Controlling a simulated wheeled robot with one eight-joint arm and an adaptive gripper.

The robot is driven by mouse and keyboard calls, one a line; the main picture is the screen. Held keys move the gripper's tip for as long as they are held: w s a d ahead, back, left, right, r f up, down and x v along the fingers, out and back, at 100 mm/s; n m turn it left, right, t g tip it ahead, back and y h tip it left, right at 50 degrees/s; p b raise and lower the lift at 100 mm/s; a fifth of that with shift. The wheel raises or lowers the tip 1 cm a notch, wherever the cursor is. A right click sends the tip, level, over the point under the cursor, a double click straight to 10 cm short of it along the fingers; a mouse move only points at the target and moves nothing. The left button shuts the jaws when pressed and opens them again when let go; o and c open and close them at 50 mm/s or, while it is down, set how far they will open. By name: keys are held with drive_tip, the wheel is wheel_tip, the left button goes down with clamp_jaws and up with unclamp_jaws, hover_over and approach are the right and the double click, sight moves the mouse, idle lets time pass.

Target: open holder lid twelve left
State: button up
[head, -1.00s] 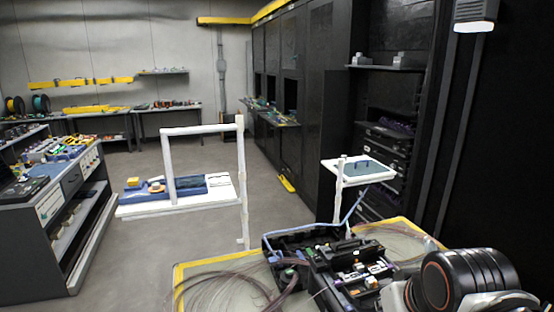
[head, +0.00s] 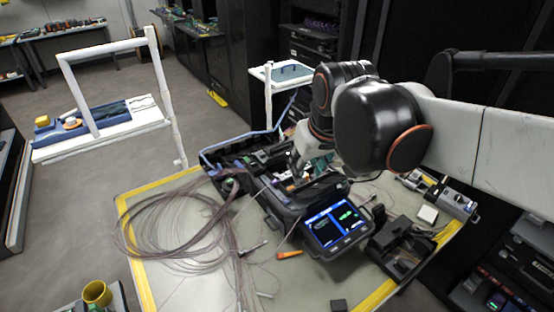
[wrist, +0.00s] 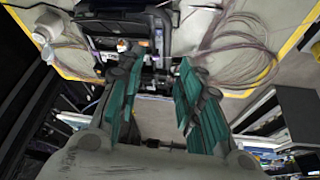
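The fusion splicer (head: 337,222) sits on the yellow-edged work table with its lit screen facing the near side. Its open upper part, with small metal and orange-white parts (head: 288,183), lies just behind the screen. The left holder lid is too small and too covered to make out for certain. My gripper (head: 312,166) hangs over this upper part, its teal pads partly hidden by my wrist. In the wrist view my gripper (wrist: 158,68) is open, fingers apart and nothing between them. The splicer's dark body (wrist: 120,28) shows beyond the left finger; contact cannot be told.
Coiled fibres (head: 165,225) lie on the table left of the splicer. An orange tool (head: 289,254) lies in front. A black device (head: 400,245) stands to the right, and a dark open case (head: 235,160) behind. A white frame stand (head: 165,90) rises at the left.

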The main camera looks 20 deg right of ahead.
drive_tip(key=w+n+g+p, duration=0.1)
drive_tip(key=w+g+p, duration=0.2)
drive_tip(key=w, duration=1)
drive_tip(key=n+g+p, duration=0.1)
drive_tip(key=g+p, duration=0.1)
approach(282, 174)
wheel_tip(282, 174, down, 8)
drive_tip(key=b, duration=0.3)
drive_tip(key=shift+s+r, duration=0.15)
clamp_jaws()
